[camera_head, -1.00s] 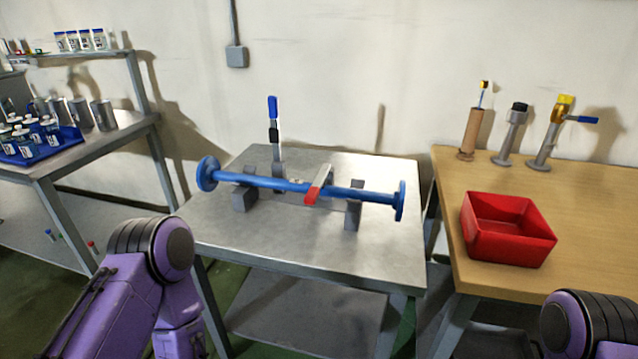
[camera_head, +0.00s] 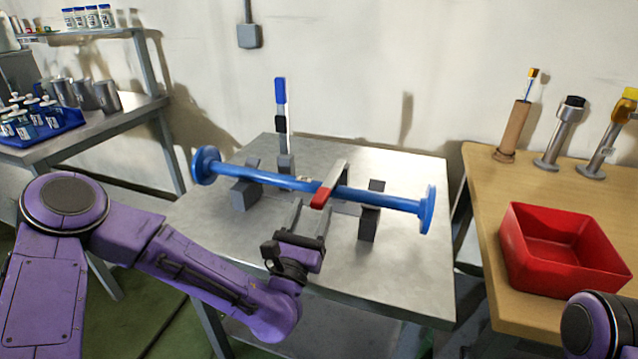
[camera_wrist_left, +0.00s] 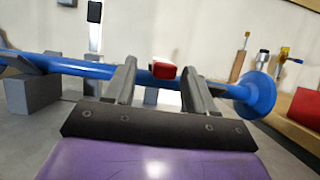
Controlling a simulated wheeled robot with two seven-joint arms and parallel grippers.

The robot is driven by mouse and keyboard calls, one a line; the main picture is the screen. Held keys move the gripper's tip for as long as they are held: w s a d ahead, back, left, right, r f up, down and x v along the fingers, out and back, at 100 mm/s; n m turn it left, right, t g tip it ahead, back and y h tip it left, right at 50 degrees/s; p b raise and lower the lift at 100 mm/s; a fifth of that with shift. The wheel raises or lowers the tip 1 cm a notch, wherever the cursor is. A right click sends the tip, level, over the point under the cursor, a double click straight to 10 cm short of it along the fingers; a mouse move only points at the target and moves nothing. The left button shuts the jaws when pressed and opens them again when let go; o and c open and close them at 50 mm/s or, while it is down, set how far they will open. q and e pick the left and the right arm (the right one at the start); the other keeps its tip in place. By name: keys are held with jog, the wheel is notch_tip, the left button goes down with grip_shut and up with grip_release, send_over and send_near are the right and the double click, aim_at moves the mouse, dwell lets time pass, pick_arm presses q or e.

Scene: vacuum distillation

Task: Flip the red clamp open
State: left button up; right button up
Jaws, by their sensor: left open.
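The red clamp (camera_head: 321,197) has a red tip on a grey metal lever and sits across the blue pipe (camera_head: 386,199), its red end facing me. My left gripper (camera_head: 309,207) is open and empty, just on the near side of the clamp and slightly below its red end. In the left wrist view, the red tip (camera_wrist_left: 164,71) shows between the two spread fingers (camera_wrist_left: 158,70), beyond them; I cannot tell the exact gap. My right gripper is out of view.
Grey blocks (camera_head: 369,222) support the pipe on the metal table (camera_head: 410,270). A blue-handled upright clamp (camera_head: 280,92) stands behind it. A red bin (camera_head: 517,264) sits on the wooden table at right. The metal table's front is otherwise clear.

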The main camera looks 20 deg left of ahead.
aim_at(324, 190)
pick_arm(q)
jog(key=x, duration=0.4)
jog(key=p+x, duration=0.1)
jog(key=shift+w+d+f, duration=0.2)
jog(key=shift+w+d, duration=0.2)
jog(key=shift+w, duration=0.1)
jog(key=shift+w+a+r, duration=0.15)
jog(key=shift+w, duration=0.15)
